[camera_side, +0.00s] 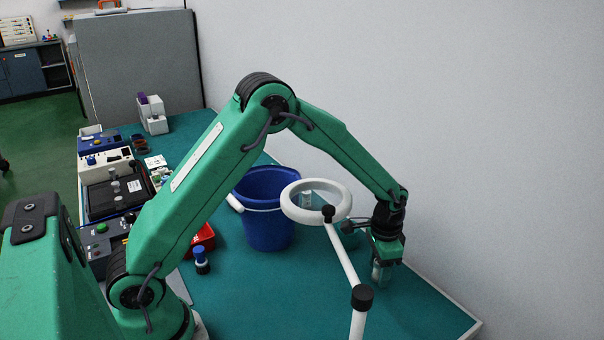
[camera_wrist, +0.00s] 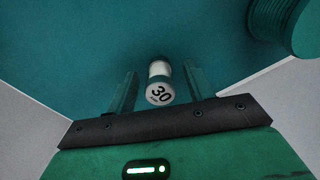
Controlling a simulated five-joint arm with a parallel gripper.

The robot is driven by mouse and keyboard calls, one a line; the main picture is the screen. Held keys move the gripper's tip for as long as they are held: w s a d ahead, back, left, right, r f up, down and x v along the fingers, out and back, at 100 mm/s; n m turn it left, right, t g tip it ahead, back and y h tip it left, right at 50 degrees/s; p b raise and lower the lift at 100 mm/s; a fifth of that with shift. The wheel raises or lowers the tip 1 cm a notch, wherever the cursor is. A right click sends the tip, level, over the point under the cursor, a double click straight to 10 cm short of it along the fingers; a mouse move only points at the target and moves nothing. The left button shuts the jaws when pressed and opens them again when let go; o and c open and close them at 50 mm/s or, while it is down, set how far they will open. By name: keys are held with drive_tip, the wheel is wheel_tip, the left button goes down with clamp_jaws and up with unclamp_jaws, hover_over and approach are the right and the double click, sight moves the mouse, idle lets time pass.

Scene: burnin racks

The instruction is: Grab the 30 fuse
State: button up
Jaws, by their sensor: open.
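The 30 fuse (camera_wrist: 159,93) shows in the wrist view as a small pale cylinder with a white end cap marked "30". It lies between the two fingers of my gripper (camera_wrist: 160,71), with visible gaps on both sides. My gripper is open and does not appear to touch the fuse. In the side view my gripper (camera_side: 381,275) points down low over the right end of the teal bench. I cannot make out the fuse there.
A ribbed teal cylinder (camera_wrist: 281,25) stands at the upper right in the wrist view. A blue bucket (camera_side: 266,222) and a white ring magnifier (camera_side: 292,212) stand left of my gripper. The bench edge (camera_side: 455,309) is close on the right. Devices line the left side.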

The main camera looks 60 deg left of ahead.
drive_tip(key=c, duration=1.1)
drive_tip(key=shift+r, duration=0.1)
drive_tip(key=shift+r, duration=0.35)
wheel_tip(320, 180, up, 3)
drive_tip(key=s+d, duration=0.1)
drive_tip(key=d, duration=0.4)
drive_tip(key=s+d, duration=0.2)
drive_tip(key=d, duration=0.4)
drive_tip(key=s+d, duration=0.2)
drive_tip(key=d, duration=0.4)
drive_tip(key=shift+s+d+f, duration=0.1)
drive_tip(key=shift+s+f, duration=0.1)
